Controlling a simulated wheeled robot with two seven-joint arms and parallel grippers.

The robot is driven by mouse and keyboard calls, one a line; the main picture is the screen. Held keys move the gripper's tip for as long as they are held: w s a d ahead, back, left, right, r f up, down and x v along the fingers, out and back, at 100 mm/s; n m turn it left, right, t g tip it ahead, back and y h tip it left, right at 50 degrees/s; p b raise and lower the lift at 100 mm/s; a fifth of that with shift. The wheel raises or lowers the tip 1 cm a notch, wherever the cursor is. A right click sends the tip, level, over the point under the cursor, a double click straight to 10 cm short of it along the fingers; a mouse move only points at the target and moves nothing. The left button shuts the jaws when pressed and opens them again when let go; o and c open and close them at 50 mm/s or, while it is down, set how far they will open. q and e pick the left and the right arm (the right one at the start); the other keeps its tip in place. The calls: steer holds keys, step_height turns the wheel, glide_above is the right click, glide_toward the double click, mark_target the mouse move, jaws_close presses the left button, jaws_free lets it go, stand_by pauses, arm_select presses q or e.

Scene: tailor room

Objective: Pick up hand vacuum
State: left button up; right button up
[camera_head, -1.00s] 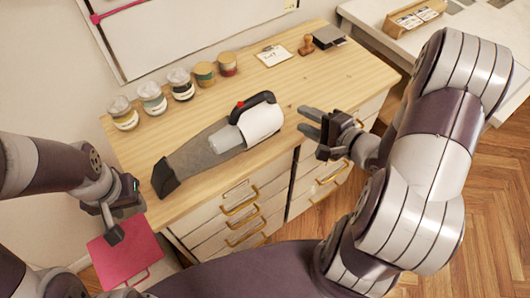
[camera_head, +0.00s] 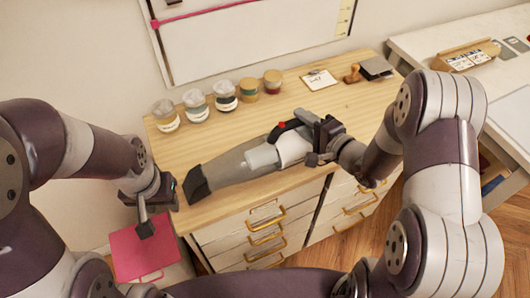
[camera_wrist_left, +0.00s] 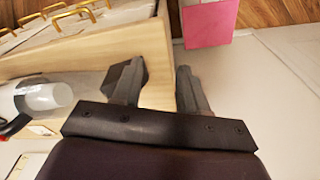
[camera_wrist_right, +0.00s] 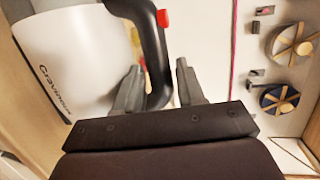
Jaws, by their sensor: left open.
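The hand vacuum (camera_head: 262,157) lies on the wooden dresser top, its dark nozzle pointing left and its white body on the right. Its black handle (camera_head: 290,128) with a red button arches over the body. My right gripper (camera_head: 318,138) is at the white body's right end, partly covering it. In the right wrist view the handle (camera_wrist_right: 154,45) reaches between the open fingers (camera_wrist_right: 160,85); contact is unclear. My left gripper (camera_head: 146,222) is open and empty near the dresser's left front corner. The left wrist view shows its spread fingers (camera_wrist_left: 158,85) and part of the vacuum (camera_wrist_left: 40,97).
Several jars (camera_head: 196,105) line the back of the dresser (camera_head: 350,98). A card (camera_head: 319,80), a wooden stamp (camera_head: 352,74) and a dark pad (camera_head: 376,68) lie at back right. A pink folder (camera_head: 140,255) is below my left gripper. A white table (camera_head: 430,42) stands right.

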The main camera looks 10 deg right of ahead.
steer(key=shift+s+d, duration=0.1)
jaws_close()
stand_by(1.2)
steer(key=shift+r, duration=0.15)
